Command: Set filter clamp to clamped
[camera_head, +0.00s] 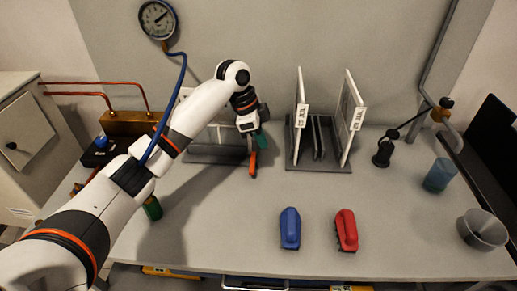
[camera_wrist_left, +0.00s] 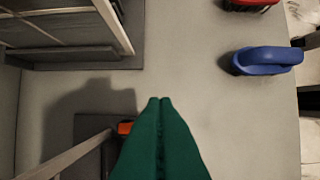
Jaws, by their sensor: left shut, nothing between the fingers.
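The filter clamp appears to be the fixture with an orange-tipped handle (camera_head: 253,165), beside the grey base behind my left arm. In the left wrist view the orange tip (camera_wrist_left: 124,128) ends a grey lever over a dark plate. My left gripper (camera_head: 262,142) is shut and empty, above the table by the handle. In the left wrist view its green fingers (camera_wrist_left: 160,103) are together, just right of the orange tip. I cannot tell if they touch it. Part of the clamp is hidden behind the fingers and my arm. My right gripper is not in view.
A rack with upright white panels (camera_head: 346,115) stands right of the gripper. A blue brush (camera_head: 290,228) and a red brush (camera_head: 346,230) lie in front. A blue cup (camera_head: 439,175) and a grey bowl (camera_head: 482,230) stand at the right. The front middle is mostly clear.

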